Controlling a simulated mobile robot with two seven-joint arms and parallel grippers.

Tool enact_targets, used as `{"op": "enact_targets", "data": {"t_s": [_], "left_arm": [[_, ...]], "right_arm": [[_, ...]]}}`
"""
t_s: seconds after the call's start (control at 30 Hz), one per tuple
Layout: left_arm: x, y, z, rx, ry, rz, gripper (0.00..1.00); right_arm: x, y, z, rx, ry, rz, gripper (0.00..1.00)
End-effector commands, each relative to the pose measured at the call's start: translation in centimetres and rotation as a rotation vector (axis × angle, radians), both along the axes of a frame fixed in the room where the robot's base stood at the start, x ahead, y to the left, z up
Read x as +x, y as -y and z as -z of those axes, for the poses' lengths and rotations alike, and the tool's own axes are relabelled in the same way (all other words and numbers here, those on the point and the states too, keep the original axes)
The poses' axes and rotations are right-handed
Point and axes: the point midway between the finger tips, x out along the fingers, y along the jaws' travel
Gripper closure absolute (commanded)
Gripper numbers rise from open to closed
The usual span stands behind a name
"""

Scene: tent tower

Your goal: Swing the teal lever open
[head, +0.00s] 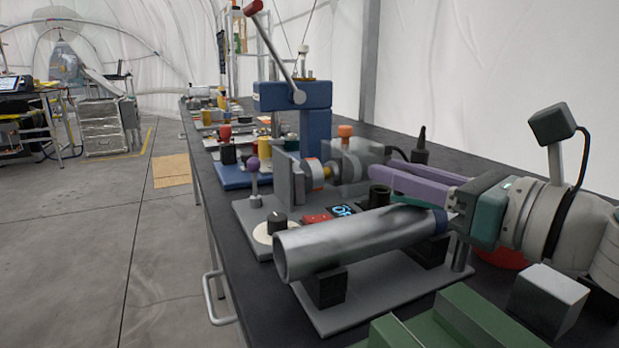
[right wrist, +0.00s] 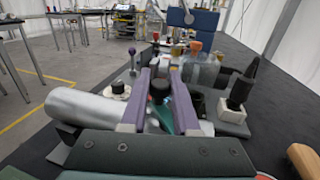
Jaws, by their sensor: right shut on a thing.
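My right gripper (head: 368,172) reaches in from the right with its purple fingers, low over the grey machine plate. In the right wrist view its fingers (right wrist: 161,78) stand close together around a black round knob (right wrist: 158,90), shut on it. The teal lever (right wrist: 163,118) shows as a short teal piece between the fingers, below the knob. The knob seems to be the lever's end, but how they join is hidden. My left gripper is not in view.
A large grey metal pipe (head: 345,243) lies on black blocks in front of the gripper. A blue press (head: 300,97) with a red-tipped handle stands behind. A black plug (right wrist: 241,88) stands right of the fingers. A green tray (head: 470,318) lies at the front.

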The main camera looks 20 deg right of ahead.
Motion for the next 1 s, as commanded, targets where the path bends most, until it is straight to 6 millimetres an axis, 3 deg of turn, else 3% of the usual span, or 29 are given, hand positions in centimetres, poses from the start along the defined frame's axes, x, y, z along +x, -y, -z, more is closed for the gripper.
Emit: {"op": "enact_targets", "data": {"t_s": [0.1, 0.4, 1.0], "left_arm": [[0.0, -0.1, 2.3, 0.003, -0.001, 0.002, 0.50], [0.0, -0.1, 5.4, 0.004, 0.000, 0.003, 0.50], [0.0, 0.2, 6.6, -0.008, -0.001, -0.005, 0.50]], "right_arm": [[-0.6, -0.4, 0.8, -0.004, 0.000, -0.097, 1.00], [-1.7, -1.3, 0.5, -0.001, 0.001, -0.282, 1.00], [-2.4, -1.7, 0.0, 0.001, 0.001, -0.373, 1.00]]}}
